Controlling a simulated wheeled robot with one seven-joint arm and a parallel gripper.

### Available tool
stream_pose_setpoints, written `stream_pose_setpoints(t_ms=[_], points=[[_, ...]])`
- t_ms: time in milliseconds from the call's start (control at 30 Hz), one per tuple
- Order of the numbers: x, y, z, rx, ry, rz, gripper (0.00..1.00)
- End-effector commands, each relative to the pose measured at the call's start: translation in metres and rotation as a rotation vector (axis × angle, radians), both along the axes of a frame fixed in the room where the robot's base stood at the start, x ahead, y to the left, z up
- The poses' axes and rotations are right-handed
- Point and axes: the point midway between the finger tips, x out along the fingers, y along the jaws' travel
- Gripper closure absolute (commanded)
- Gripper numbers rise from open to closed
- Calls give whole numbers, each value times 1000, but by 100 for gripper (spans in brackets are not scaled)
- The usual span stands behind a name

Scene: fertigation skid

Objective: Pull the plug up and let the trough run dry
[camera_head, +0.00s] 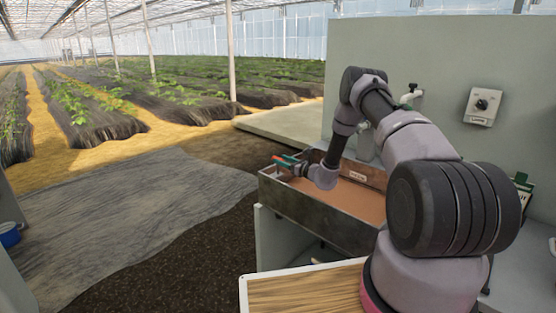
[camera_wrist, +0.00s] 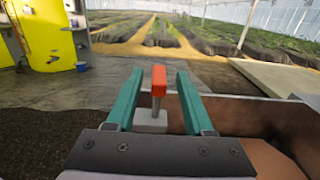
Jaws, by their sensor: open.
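The trough (camera_head: 305,208) is a grey metal basin holding brownish-orange liquid, beside the green-grey panel. The plug (camera_wrist: 158,82) has a red top on a grey stem above a grey block in the wrist view. My gripper (camera_wrist: 159,76) is open, with one teal finger on each side of the plug's red top. Gaps show between the red top and both fingers. In the head view my gripper (camera_head: 287,163) is at the trough's far left end, with a bit of red showing by it. The plug's lower end is hidden there.
A tap (camera_head: 411,94) and a grey switch box (camera_head: 482,106) are on the panel (camera_head: 440,60) behind my arm. A wooden-topped board (camera_head: 300,290) lies in front of the trough. Open floor and crop rows lie left. A yellow tank (camera_wrist: 45,35) shows in the wrist view.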

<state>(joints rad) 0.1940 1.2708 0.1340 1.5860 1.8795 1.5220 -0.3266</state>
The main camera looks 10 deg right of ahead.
Motion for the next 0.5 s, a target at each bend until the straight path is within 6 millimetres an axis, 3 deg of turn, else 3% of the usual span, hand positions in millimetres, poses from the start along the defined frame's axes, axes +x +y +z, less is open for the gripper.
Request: stream_pose_setpoints(t_ms=[200, 500], points=[[19, 14, -1, -1, 1, 1, 48], [23, 17, 0, -1, 1, 0, 48]])
